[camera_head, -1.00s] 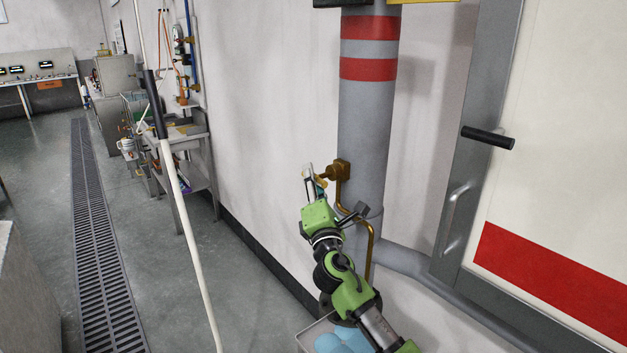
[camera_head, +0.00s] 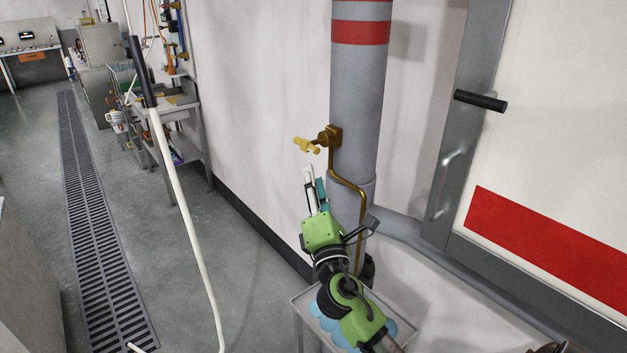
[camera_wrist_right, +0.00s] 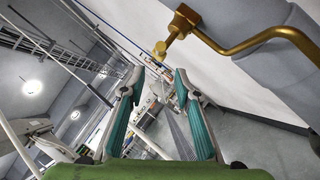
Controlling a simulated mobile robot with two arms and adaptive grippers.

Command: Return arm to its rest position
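My right gripper (camera_head: 315,180), on a green and black arm, is below the brass valve (camera_head: 333,136) on the grey pipe in the head view. The valve's yellow handle (camera_head: 307,146) is clear of the fingers, with a gap between them. In the right wrist view my right gripper (camera_wrist_right: 159,80) has its two teal-padded fingers spread, with nothing held between them. The yellow handle (camera_wrist_right: 160,50) shows beyond and above the fingertips there. My left gripper is not in view.
The grey pipe (camera_head: 357,95) runs down the wall beside a cabinet door with a black handle (camera_head: 480,101). A small tray stand (camera_head: 307,302) with blue items is under my right arm. A white pole (camera_head: 180,200) stands at left. Open floor (camera_head: 220,270) lies between.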

